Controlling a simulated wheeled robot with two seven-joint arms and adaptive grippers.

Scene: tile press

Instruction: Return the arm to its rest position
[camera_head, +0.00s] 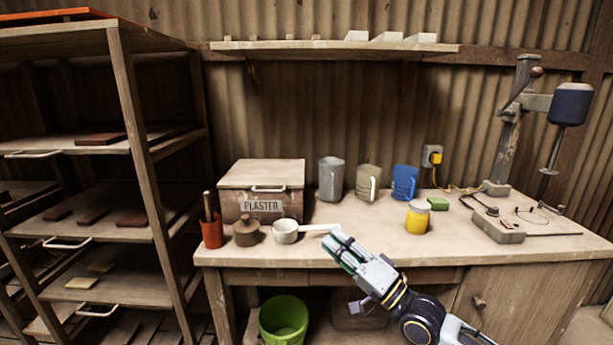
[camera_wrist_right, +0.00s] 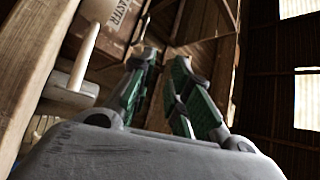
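My right arm comes in from the bottom right in the head view. Its gripper (camera_head: 342,250) is in front of the bench's front edge, just below the handle of a white scoop (camera_head: 285,232). In the right wrist view the two green-padded fingers (camera_wrist_right: 160,62) stand apart, with nothing between them. The scoop's pale handle (camera_wrist_right: 86,52) shows left of the fingers there, clear of the gap. My left gripper is in neither view.
The workbench (camera_head: 390,240) holds a plaster box (camera_head: 262,205), a brown lidded pot (camera_head: 247,232), several mugs, a yellow jar (camera_head: 417,217) and a drill-like stand (camera_head: 508,140). A wooden rack (camera_head: 140,150) stands left. A green bucket (camera_head: 284,320) is below.

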